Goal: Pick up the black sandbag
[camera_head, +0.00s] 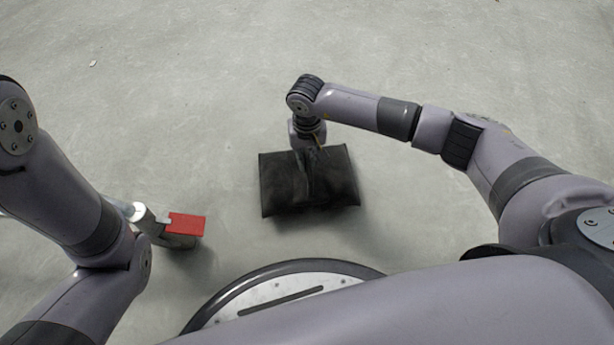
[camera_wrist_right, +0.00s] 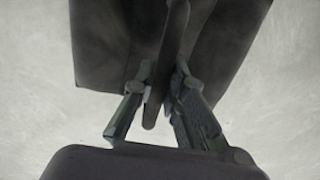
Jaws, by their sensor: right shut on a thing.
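The black sandbag (camera_head: 281,186) is a flat, dark rectangular bag in the middle of the head view. My right gripper (camera_head: 308,160) is above its middle and is shut on its strap-like handle. In the right wrist view, the two fingers of the right gripper (camera_wrist_right: 164,88) stand on either side of the dark handle (camera_wrist_right: 172,45), with the bag body (camera_wrist_right: 110,45) beyond. A soft shadow shows around the bag, but I cannot tell whether it is clear of the floor. My left gripper (camera_head: 165,232) is low at the left, away from the bag; its jaw state is unclear.
A red block-like piece (camera_head: 187,224) shows at my left gripper; I cannot tell whether it is held. The grey concrete floor (camera_head: 200,80) is clear around the bag. A small pale scrap (camera_head: 93,63) lies far off at the upper left.

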